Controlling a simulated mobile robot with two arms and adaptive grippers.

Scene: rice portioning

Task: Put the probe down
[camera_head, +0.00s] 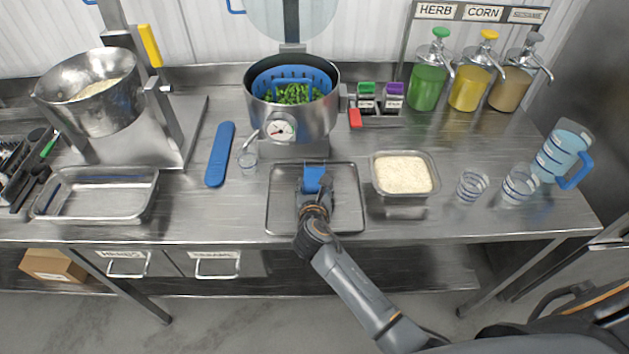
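My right gripper (313,192) is over the shallow metal tray (284,222) at the front middle of the bench. A small blue piece (314,173), which looks like the probe's body, shows at its fingertips, and the fingers appear closed on it. The gripper hides the lower part of the piece, so I cannot tell whether it touches the tray. A round dial gauge (281,130) sits at the front of the steel pot (306,124). My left gripper is not in view.
A pan of rice (404,194) stands close right of the tray. Clear cups (471,186) and a blue-handled jug (562,154) are farther right. An empty pan (97,212) is far left.

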